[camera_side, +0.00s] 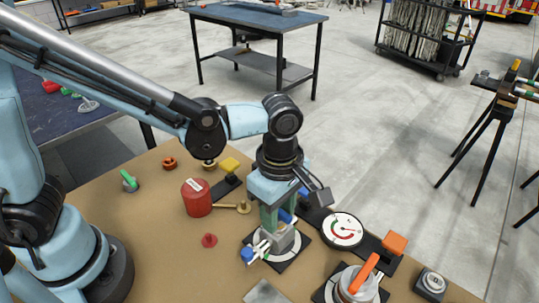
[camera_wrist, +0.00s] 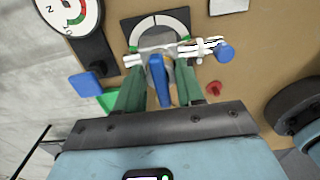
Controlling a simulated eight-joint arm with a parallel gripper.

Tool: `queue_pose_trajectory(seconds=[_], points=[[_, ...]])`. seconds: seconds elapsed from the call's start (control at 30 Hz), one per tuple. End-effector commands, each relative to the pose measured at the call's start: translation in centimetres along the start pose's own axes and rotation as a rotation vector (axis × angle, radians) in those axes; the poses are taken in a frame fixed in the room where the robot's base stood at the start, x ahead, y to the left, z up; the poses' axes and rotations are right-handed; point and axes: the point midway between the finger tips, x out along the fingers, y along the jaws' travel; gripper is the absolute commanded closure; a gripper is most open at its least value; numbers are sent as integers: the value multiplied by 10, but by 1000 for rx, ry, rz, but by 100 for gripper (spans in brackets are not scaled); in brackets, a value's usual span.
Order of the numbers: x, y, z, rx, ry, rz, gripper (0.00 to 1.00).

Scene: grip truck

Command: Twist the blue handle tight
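The blue handle (camera_wrist: 158,80) stands over a round fixture with a grey and white dial plate (camera_wrist: 158,24) in the wrist view. In the side view a bit of the blue handle (camera_side: 286,216) shows beside my fingers. My gripper (camera_wrist: 161,68) has two green fingers, one on each side of the handle, with narrow gaps seeming to show between fingers and handle. In the side view my gripper (camera_side: 277,228) points down at the fixture, and its fingers hide part of the handle. A white clamp with a blue knob (camera_wrist: 225,52) lies across the fixture.
A round gauge (camera_side: 342,230) is right of the fixture. An orange handle (camera_side: 365,273) on a similar fixture stands at front right. A red cylinder (camera_side: 196,197) and a small red knob (camera_side: 209,240) are to the left. A blue block (camera_wrist: 88,85) sits near my left finger.

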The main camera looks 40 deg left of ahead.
Motion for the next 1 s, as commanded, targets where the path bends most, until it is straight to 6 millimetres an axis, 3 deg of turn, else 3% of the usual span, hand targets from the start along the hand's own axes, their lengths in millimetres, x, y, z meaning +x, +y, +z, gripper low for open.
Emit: queue_pose_trajectory(seconds=[0.03, 0.17, 1.0], points=[[0, 0, 0, 0, 0, -1, 75], [0, 0, 0, 0, 0, -1, 93], [0, 0, 0, 543, -1, -1, 94]])
